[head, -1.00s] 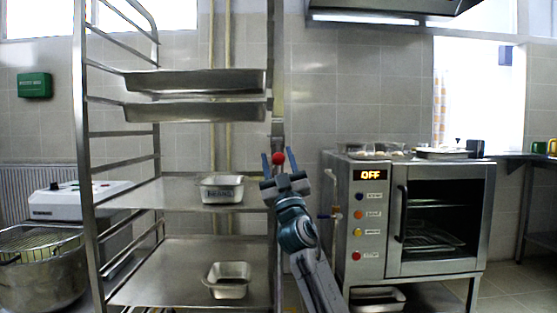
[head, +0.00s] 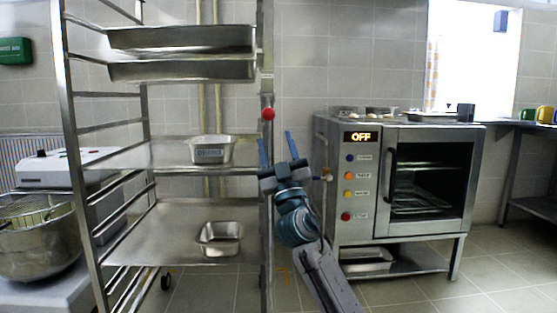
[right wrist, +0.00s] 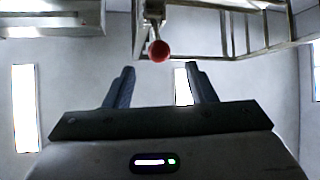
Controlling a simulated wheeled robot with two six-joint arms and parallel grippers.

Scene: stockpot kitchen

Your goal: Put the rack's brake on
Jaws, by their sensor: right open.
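The tall steel rack (head: 72,150) stands at the left in the head view. A red ball knob (head: 268,114) is on its right front post, and it also shows in the right wrist view (right wrist: 159,51) at the end of a short lever. I take this to be the brake handle, though no label shows. My right gripper (head: 276,147) is open and empty, its fingers pointing up, just below the knob in the picture. In the right wrist view the knob lies beyond the gap between the fingertips (right wrist: 160,70), not between them. My left gripper is not in view.
The rack holds trays (head: 180,70) high up and small steel pans (head: 220,238) on lower shelves. An oven (head: 400,180) showing OFF stands close to the right of my arm. Floor is clear at right front.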

